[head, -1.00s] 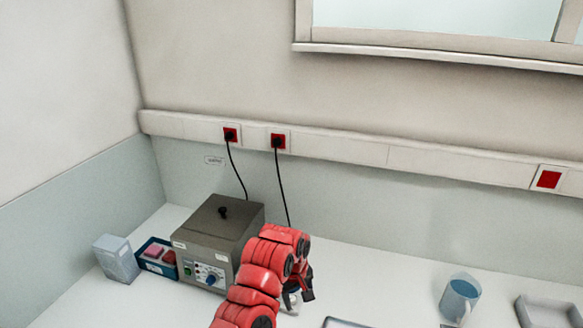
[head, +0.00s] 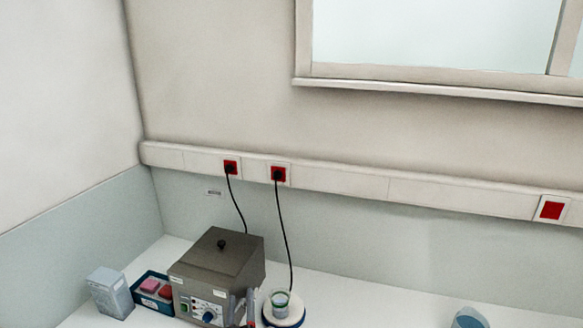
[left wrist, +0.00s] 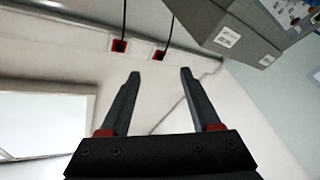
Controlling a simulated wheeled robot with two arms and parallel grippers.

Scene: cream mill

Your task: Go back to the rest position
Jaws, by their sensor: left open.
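My left gripper (left wrist: 160,82) is open, with nothing between its two dark fingers in the left wrist view. In the head view its fingertips (head: 242,308) show at the bottom edge, in front of the right side of the grey box-shaped device (head: 217,262). They are left of a small glass beaker (head: 281,299) on a round white and blue base (head: 297,316). The rest of the left arm is below the picture. My right gripper is in neither view.
A blue tray (head: 140,296) with pink and red items and a pale box (head: 110,292) stand left of the device. A blue-tinted vessel (head: 469,318) is at the bottom right. Two black cords run to red wall sockets (head: 278,174). The bench between beaker and vessel looks clear.

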